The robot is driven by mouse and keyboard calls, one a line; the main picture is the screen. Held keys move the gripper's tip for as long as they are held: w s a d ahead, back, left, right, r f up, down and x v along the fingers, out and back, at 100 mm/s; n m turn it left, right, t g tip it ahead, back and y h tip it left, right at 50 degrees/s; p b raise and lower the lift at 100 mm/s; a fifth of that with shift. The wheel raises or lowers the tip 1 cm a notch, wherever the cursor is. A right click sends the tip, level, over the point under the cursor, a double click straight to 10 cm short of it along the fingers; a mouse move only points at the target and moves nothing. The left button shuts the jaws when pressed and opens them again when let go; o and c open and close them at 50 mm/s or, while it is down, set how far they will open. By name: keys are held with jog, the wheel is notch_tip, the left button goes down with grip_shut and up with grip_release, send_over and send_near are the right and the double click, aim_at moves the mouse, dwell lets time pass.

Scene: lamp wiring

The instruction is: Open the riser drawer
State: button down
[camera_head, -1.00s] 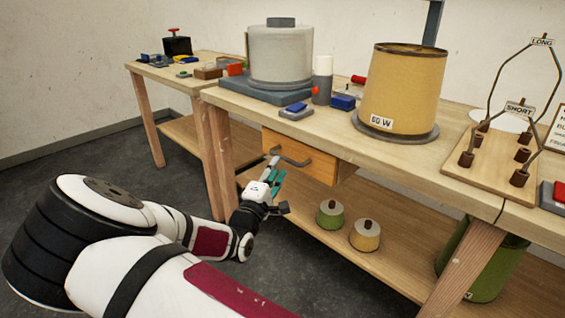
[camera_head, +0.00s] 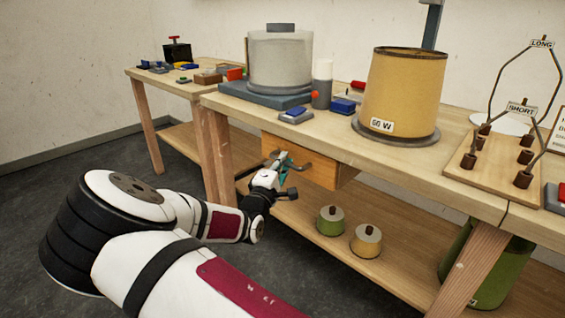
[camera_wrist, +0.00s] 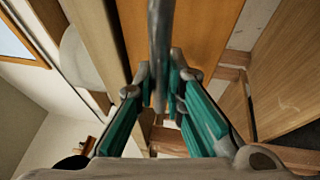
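The wooden drawer (camera_head: 322,173) hangs under the front edge of the workbench and looks closed. Its dark bar handle (camera_head: 304,168) is partly hidden behind my gripper (camera_head: 284,163), which is right at the drawer front. In the wrist view the grey handle bar (camera_wrist: 158,40) runs upright between the two teal fingers of my gripper (camera_wrist: 161,75), with the orange drawer front (camera_wrist: 205,30) behind it. The fingers stand apart, with gaps showing beside the bar.
The workbench (camera_head: 410,160) carries a grey drum shade (camera_head: 280,60), a yellow shade (camera_head: 402,95) and a wire-frame board (camera_head: 480,175). Below the drawer, the lower shelf (camera_head: 300,230) holds a green pot (camera_head: 330,221) and a yellow pot (camera_head: 366,241). Floor in front is clear.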

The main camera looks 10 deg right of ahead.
jog(key=s+a+p, duration=0.2)
jog(key=s+a, duration=0.4)
jog(key=a, duration=0.3)
jog(key=s+a+p, duration=0.3)
jog(key=s+a, duration=0.3)
jog(key=a, duration=0.3)
jog(key=shift+a, duration=0.1)
jog(key=c, duration=1.6)
grip_release()
jog(key=shift+c, duration=0.2)
jog(key=v, duration=1.2)
